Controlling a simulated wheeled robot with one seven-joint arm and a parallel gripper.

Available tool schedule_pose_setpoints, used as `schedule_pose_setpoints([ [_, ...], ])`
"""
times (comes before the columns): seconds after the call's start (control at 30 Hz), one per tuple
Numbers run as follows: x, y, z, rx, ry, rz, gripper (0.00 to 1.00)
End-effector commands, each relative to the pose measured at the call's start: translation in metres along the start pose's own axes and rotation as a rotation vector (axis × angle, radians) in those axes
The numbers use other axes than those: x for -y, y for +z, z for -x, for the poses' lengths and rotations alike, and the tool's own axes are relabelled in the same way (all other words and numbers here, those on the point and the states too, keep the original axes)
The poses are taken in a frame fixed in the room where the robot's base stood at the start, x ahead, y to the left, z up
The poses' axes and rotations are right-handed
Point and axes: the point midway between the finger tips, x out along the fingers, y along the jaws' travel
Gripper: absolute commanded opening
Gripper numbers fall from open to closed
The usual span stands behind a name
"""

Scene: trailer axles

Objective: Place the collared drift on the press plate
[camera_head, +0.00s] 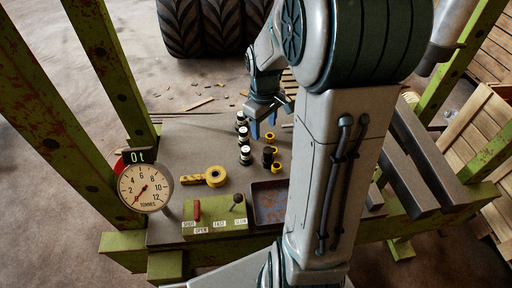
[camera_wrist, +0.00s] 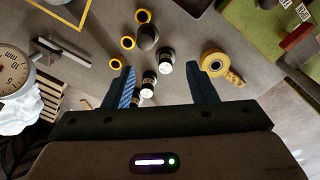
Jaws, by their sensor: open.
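Several short black-and-white cylinders stand in a row on the grey bench top, the near one (camera_head: 245,155) in front and another (camera_head: 243,136) behind it. A plain dark cylinder (camera_head: 267,156) stands to their right. I cannot tell for sure which one is the collared drift. In the wrist view the black-and-white pieces (camera_wrist: 165,68) show between and beyond my fingers, and the dark cylinder (camera_wrist: 148,37) is farther off. My gripper (camera_head: 264,125) is open and empty, above the far end of the row; its fingers also show in the wrist view (camera_wrist: 161,86). I cannot identify the press plate with certainty.
Yellow rings (camera_head: 276,168) lie right of the row. A yellow ring-ended tool (camera_head: 215,176), a tray (camera_head: 268,200) and a green lever panel (camera_head: 214,215) are nearer. A tonnes gauge (camera_head: 143,188) stands left. Grey beams (camera_head: 430,165) lie right. Green posts frame the bench.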

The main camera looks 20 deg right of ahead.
Motion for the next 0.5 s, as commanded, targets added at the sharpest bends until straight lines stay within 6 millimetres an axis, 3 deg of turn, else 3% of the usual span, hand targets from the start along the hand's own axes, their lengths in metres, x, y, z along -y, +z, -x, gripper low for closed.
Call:
schedule_pose_setpoints([
  [0.03, 0.015, 0.004, 0.015, -0.016, 0.020, -0.026, 0.52],
  [0.2, 0.060, 0.027, 0.050, -0.072, 0.051, -0.155, 0.52],
  [0.5, 0.124, 0.074, 0.080, -0.182, 0.034, -0.356, 0.52],
])
